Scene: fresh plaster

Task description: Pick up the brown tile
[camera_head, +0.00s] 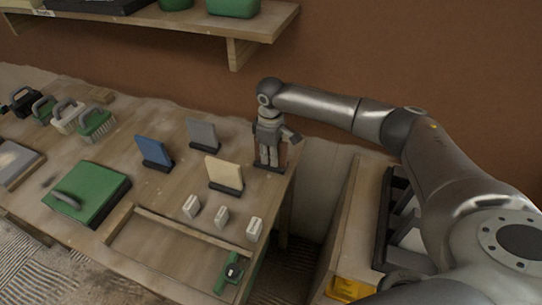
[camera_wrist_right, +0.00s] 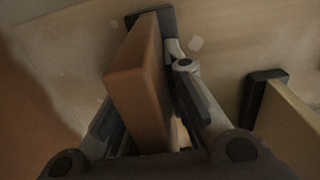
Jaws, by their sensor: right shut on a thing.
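The brown tile (camera_wrist_right: 142,92) stands upright between the fingers of my right gripper (camera_wrist_right: 148,118) in the right wrist view, with its foot in a dark holder (camera_wrist_right: 150,16). In the head view my right gripper (camera_head: 268,150) points down at the table's far right corner and is shut on the tile. Most of the tile is hidden there behind the gripper; only a brown edge (camera_head: 283,153) shows. The holder's dark base (camera_head: 270,168) shows under the gripper on the table. My left gripper is in neither view.
Nearby on the wooden table (camera_head: 180,185) stand a cream tile (camera_head: 224,173), a grey tile (camera_head: 202,133) and a blue tile (camera_head: 154,150) in dark holders. Small white blocks (camera_head: 222,215) stand in front.

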